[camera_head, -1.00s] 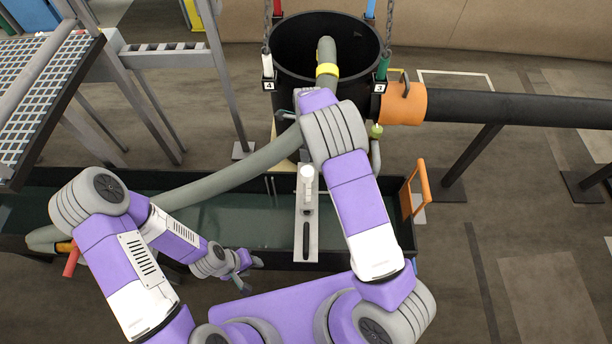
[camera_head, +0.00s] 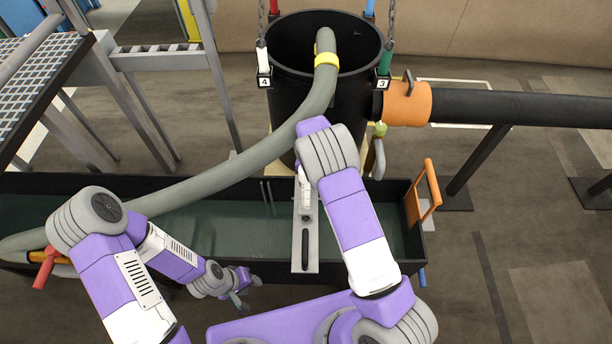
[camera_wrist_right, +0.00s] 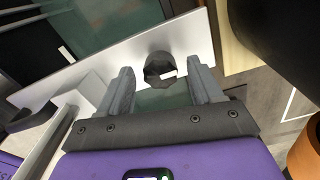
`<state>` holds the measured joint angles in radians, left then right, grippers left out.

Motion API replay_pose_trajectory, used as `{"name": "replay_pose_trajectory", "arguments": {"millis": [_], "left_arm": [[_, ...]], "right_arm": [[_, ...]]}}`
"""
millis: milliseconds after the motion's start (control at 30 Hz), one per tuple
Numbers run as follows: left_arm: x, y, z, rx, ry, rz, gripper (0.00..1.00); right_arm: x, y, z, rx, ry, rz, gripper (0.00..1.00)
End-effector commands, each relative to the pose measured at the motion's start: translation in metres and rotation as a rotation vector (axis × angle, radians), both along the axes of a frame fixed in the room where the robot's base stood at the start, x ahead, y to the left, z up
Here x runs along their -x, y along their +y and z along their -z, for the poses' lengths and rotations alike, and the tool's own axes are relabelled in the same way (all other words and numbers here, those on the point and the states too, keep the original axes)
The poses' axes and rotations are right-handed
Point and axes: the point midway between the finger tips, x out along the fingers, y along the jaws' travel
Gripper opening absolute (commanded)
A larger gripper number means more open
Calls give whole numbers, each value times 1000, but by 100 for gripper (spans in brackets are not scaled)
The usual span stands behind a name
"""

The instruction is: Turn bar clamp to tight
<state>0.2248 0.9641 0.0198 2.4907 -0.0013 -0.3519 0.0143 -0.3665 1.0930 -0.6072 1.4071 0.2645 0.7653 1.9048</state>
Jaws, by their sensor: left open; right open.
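A flat silver bar with a dark slot (camera_head: 312,262) lies across the flume in the head view. In the right wrist view the silver bar (camera_wrist_right: 100,68) runs slantwise, and a dark faceted knob (camera_wrist_right: 158,66), which looks like the bar clamp, sits at it. My right gripper (camera_wrist_right: 163,76) is open, with one finger on each side of the knob; I cannot tell whether they touch it. In the head view my right arm hides the knob and right fingers.
The dark flume (camera_head: 225,235) runs under the bar. A black barrel (camera_head: 330,95) with a grey hose (camera_head: 235,165) stands behind. An orange gate-like handle (camera_head: 432,185) stands at the flume's right end. A black pipe (camera_head: 520,107) runs right.

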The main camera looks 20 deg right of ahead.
Motion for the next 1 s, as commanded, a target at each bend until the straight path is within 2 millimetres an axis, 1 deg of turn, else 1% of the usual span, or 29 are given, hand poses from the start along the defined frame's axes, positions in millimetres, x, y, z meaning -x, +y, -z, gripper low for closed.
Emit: {"name": "replay_pose_trajectory", "arguments": {"millis": [33, 67, 300, 667, 867, 1000], "left_arm": [[0, 0, 2, 0, 0, 0, 43], [0, 0, 3, 0, 0, 0, 43], [0, 0, 2, 0, 0, 0, 43], [0, 0, 2, 0, 0, 0, 43], [0, 0, 1, 0, 0, 0, 43], [0, 0, -1, 0, 0, 0, 43]], "right_arm": [[0, 0, 5, 0, 0, 0, 65], [0, 0, 7, 0, 0, -1, 65], [0, 0, 6, 0, -1, -1, 65], [0, 0, 6, 0, -1, -1, 10], [0, 0, 6, 0, -1, -11, 10], [0, 0, 6, 1, -2, -51, 10]]}}
